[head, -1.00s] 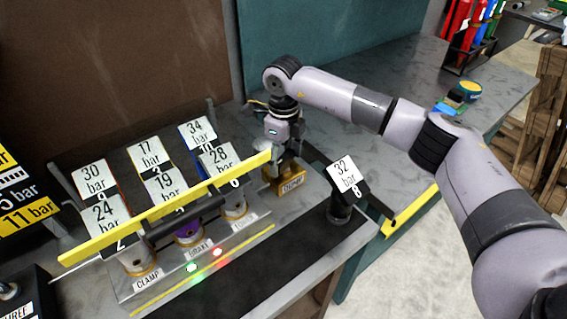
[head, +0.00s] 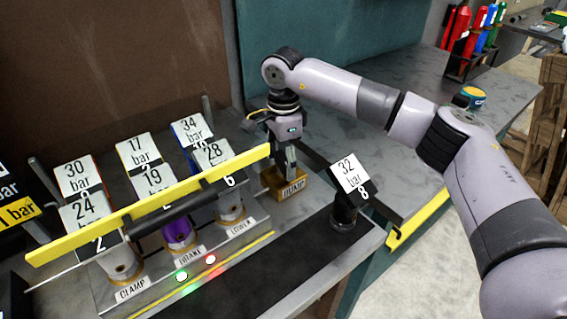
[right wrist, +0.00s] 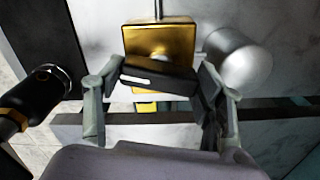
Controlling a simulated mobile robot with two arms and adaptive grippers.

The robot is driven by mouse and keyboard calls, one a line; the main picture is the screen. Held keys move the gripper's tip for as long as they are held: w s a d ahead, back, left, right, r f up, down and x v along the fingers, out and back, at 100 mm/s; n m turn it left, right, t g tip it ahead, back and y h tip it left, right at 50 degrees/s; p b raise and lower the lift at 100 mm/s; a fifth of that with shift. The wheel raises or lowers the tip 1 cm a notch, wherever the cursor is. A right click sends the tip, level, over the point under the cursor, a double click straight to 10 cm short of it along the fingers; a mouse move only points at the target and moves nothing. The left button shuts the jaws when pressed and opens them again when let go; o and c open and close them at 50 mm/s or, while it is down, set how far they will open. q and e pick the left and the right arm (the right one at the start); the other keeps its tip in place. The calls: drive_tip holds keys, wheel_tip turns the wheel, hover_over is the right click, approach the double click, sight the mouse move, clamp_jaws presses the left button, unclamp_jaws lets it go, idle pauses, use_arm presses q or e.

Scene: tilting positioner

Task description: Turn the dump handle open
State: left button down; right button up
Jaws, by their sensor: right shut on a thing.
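The dump valve is a gold block (head: 284,184) with a white DUMP label, at the right end of the valve row. In the right wrist view the gold block (right wrist: 158,38) shows at the top, with a dark bar-shaped handle (right wrist: 160,77) in front of it. My right gripper (head: 290,172) points down onto the dump valve from above. In the wrist view its two fingers (right wrist: 158,92) close on the ends of the dark handle. In the head view the gripper mostly hides the handle. My left gripper is not in view.
A yellow bar (head: 150,206) crosses in front of the pressure cards, its right end close beside my right gripper. Clamp, brake and lower valves stand left. A post with a 32 bar card (head: 350,176) stands right of the dump valve. Green (head: 182,276) and red lamps glow in front.

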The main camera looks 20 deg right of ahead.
sight(284, 159)
drive_tip(key=shift+n+b, duration=0.35)
drive_tip(key=shift+n, duration=1.05)
drive_tip(key=shift+r, duration=0.1)
drive_tip(key=o, duration=1.2)
drive_tip(key=shift+c, duration=0.2)
drive_tip(key=shift+r, duration=0.2)
wheel_tip(284, 159, up, 12)
drive_tip(key=shift+f, duration=0.25)
